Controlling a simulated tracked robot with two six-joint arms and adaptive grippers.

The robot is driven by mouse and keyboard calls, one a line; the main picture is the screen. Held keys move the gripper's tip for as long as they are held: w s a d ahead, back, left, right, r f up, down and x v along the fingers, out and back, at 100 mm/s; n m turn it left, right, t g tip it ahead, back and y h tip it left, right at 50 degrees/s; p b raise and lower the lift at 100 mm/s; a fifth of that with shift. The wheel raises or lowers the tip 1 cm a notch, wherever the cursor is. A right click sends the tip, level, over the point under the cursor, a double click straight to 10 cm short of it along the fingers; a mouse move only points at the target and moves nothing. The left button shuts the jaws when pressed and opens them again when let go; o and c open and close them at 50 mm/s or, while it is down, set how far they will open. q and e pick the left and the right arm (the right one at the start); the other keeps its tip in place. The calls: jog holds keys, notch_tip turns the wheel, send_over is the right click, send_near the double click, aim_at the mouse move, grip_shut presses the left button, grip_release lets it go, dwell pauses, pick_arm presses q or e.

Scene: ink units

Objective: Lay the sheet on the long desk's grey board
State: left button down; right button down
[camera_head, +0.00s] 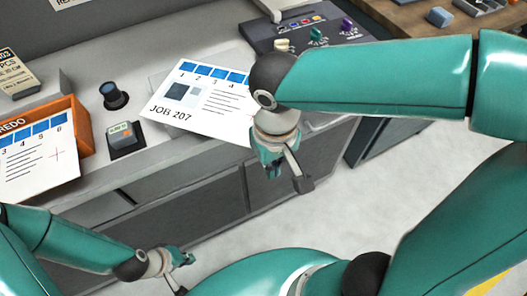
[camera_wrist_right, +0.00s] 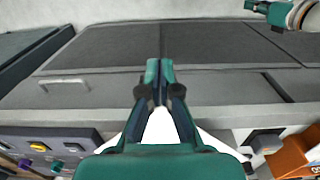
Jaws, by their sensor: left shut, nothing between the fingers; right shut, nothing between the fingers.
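A white printed sheet marked JOB 207 (camera_head: 197,122) lies on the long desk (camera_head: 120,165), face up and at an angle. A pale grey board (camera_head: 157,82) shows as a strip past the sheet's left edge; the sheet covers most of it. My right gripper (camera_head: 288,178) is shut and empty, in front of the desk edge beside the sheet's right end. My right arm hides the sheet's right part. In the right wrist view the shut fingers (camera_wrist_right: 158,68) point at the desk front, with white sheet (camera_wrist_right: 162,125) behind them. My left gripper (camera_head: 185,260) is shut and empty, low before the desk.
An orange tray marked REDO (camera_head: 68,115) holds another printed sheet (camera_head: 38,160) at the desk's left. A dark knob (camera_head: 112,95) and a small grey-topped device (camera_head: 122,137) stand between tray and board. A control panel (camera_head: 315,35) is behind. The floor (camera_head: 330,205) before the desk is clear.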

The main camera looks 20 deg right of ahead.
jog(key=shift+w+f+p, duration=0.2)
jog(key=shift+w, duration=0.45)
jog(key=shift+w+f+p, duration=0.2)
jog(key=shift+w, duration=0.5)
jog(key=shift+w+f+p, duration=0.2)
jog(key=shift+w, duration=0.45)
jog(key=w, duration=0.5)
jog(key=shift+a+p, duration=0.15)
jog(key=shift+p, duration=0.2)
jog(key=shift+s, duration=0.25)
